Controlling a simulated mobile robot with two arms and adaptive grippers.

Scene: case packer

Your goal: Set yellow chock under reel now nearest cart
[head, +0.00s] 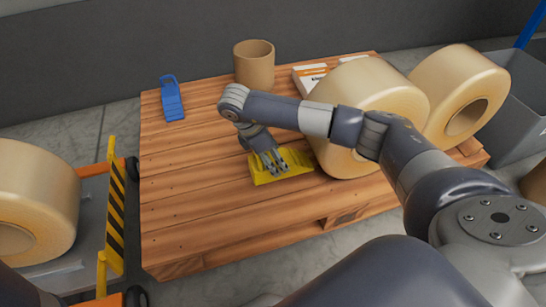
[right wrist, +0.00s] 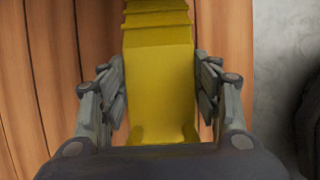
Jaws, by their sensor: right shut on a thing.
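The yellow chock (head: 262,177) lies on or just above the wooden pallet, close to the lower left side of the nearer tan reel (head: 372,88). I cannot tell whether it touches the reel. My right gripper (head: 277,168) reaches down over the chock and is shut on it. In the right wrist view the fingers sit on both sides of the yellow chock (right wrist: 162,85). Of the two reels on the pallet, this one is closer to the cart (head: 115,215) at the left. My left gripper is not in view.
A second reel (head: 455,85) stands behind at the right, by a grey bin (head: 525,110). A blue chock (head: 173,103), a cardboard tube (head: 254,68) and white boxes (head: 308,78) are at the pallet's back. Another reel (head: 40,200) sits on the cart.

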